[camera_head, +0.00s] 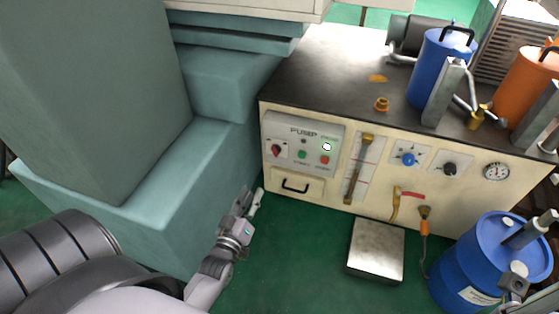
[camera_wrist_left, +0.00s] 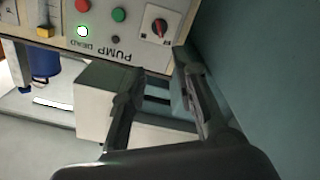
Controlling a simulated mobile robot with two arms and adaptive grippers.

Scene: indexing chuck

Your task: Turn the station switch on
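The station switch looks to be the red rotary knob (camera_head: 277,150) at the left of the grey pump panel (camera_head: 289,130). My left gripper (camera_head: 255,202) is low in front of the cabinet's left end, below and apart from the knob. In the left wrist view its two fingers (camera_wrist_left: 157,75) stand apart with nothing between them, and the knob lies beyond the tips. A grey part at the lower right of the head view may be my right gripper; its fingers are not clear.
A green light (camera_head: 327,147) is lit on the panel, with green (camera_head: 302,154) and red (camera_head: 325,160) buttons beneath. A teal machine body (camera_head: 190,200) stands close left of my gripper. A drawer handle (camera_head: 295,188) is below the panel. A blue drum (camera_head: 480,265) stands right.

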